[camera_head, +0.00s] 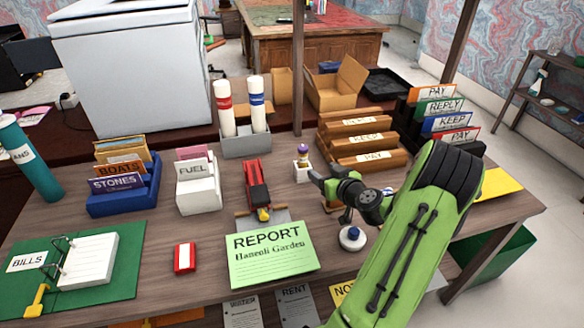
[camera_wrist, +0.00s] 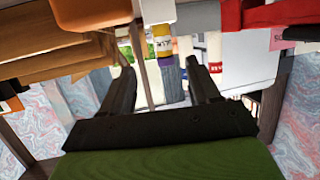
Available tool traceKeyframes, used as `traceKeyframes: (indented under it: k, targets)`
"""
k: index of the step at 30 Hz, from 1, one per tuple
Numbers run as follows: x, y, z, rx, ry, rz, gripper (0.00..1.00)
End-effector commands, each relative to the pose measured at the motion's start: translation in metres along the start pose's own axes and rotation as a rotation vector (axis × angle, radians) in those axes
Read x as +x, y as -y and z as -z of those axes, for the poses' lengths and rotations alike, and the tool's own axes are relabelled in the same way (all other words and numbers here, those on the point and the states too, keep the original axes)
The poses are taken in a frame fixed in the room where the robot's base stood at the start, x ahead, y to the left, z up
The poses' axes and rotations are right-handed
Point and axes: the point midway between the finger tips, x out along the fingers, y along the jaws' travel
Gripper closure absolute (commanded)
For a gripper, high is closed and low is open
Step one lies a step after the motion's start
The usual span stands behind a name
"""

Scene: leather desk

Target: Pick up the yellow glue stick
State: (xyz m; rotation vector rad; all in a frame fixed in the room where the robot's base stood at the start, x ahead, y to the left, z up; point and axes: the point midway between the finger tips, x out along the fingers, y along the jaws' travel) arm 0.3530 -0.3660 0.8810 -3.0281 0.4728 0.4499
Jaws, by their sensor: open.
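The yellow glue stick (camera_head: 303,161), with a yellow band and a purple cap, stands upright in a small white holder (camera_head: 301,175) in the middle of the desk. In the wrist view, which looks upside down, the glue stick (camera_wrist: 162,44) shows just beyond the gap between my fingers, purple cap lowest in the picture. My gripper (camera_head: 317,177) is right beside it, on its right in the head view. In the wrist view my gripper (camera_wrist: 159,68) is open, with nothing between its two dark fingers. I cannot tell the exact distance to the glue stick.
Wooden letter trays (camera_head: 362,142) stand behind and right of my gripper. A red stapler-like tool (camera_head: 257,187) is to the left, and a grey holder (camera_head: 245,145) with two tall tubes is behind. A green report (camera_head: 271,254) lies in front.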

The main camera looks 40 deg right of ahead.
Motion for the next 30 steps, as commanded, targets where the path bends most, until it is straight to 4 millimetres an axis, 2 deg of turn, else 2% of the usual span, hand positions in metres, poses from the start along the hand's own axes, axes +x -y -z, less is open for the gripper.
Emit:
traceKeyframes:
  k: [1,6,13,18,21,27,30]
  targets:
    - [0.014,0.002,0.001,-0.003,0.0,0.006,0.39]
    - [0.056,0.002,0.0,-0.001,0.0,0.005,0.39]
    - [0.086,0.004,0.0,0.0,0.002,0.005,0.39]
    - [0.118,0.006,0.0,0.0,0.001,0.003,0.39]
    - [0.128,0.006,0.0,0.001,0.003,0.003,0.39]
    - [0.128,0.006,0.001,0.001,0.004,0.002,0.39]
    - [0.128,0.006,0.001,0.001,0.004,0.002,0.54]
